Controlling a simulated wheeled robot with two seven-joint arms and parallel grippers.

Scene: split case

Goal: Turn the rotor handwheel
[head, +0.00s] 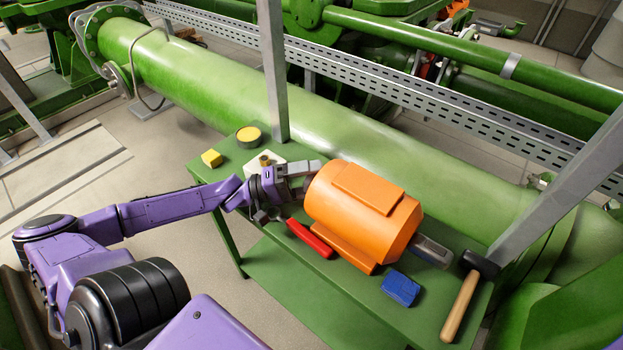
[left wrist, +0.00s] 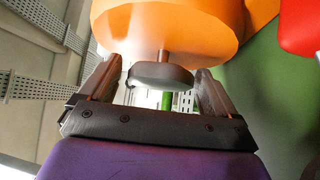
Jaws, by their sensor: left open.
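The orange rotor housing (head: 362,205) lies on the green bench. In the left wrist view, the orange body (left wrist: 170,25) fills the top. A dark grey handwheel (left wrist: 160,76) sits on a short shaft at its end. My left gripper (head: 302,177) is at the left end of the orange housing. In the left wrist view, its open fingers (left wrist: 158,82) stand on either side of the handwheel, with visible gaps beside it. The handwheel is hidden by my gripper in the head view. My right gripper is not seen.
A large green pipe (head: 350,140) runs behind. A grey post (head: 272,70) stands at the bench's back edge.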

